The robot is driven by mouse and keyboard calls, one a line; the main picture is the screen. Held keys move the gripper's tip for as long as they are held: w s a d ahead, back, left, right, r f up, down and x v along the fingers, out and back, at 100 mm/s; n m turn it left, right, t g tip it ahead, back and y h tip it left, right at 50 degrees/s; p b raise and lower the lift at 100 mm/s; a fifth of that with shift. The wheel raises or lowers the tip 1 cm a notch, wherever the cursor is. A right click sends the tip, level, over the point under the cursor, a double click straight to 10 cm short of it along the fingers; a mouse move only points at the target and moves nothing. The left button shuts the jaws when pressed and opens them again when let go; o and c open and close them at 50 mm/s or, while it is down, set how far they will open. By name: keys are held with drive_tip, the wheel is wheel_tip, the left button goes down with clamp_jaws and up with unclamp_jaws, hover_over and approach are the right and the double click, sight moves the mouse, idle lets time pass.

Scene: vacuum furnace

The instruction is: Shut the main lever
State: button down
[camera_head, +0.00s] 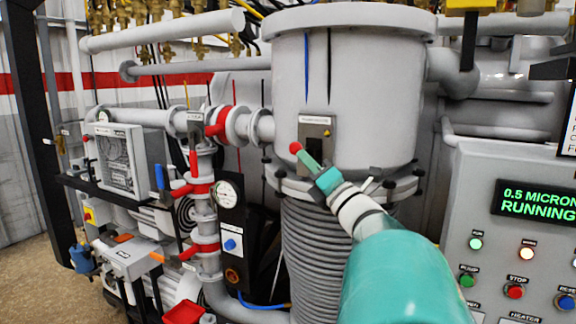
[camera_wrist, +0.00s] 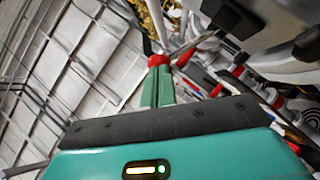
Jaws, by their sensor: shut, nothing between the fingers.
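The main lever is mounted on a small labelled metal plate (camera_head: 317,128) on the front of the large grey cylindrical vessel (camera_head: 345,75). Its red ball knob (camera_head: 295,147) sticks out to the left of the plate. My gripper (camera_head: 303,157) is shut and empty, with its green fingertips right at the knob. In the wrist view the knob (camera_wrist: 158,60) sits just beyond the tips of my closed gripper (camera_wrist: 155,72), and a metal rod (camera_wrist: 200,47) runs from it to the upper right. I cannot tell whether the fingertips touch the knob. My fingers hide part of the plate's lower area.
A control panel (camera_head: 515,165) with lit buttons and a green "RUNNING" display stands at the right. Pipes with red-banded valves (camera_head: 218,122) and a gauge (camera_head: 228,194) lie left of the vessel. A ribbed bellows (camera_head: 325,255) is below it. Floor shows at lower left.

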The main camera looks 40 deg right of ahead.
drive_tip(key=shift+d+r+m+g+h, duration=0.15)
drive_tip(key=shift+r+m+g+h, duration=0.25)
drive_tip(key=shift+r, duration=0.55)
drive_tip(key=shift+f, duration=0.1)
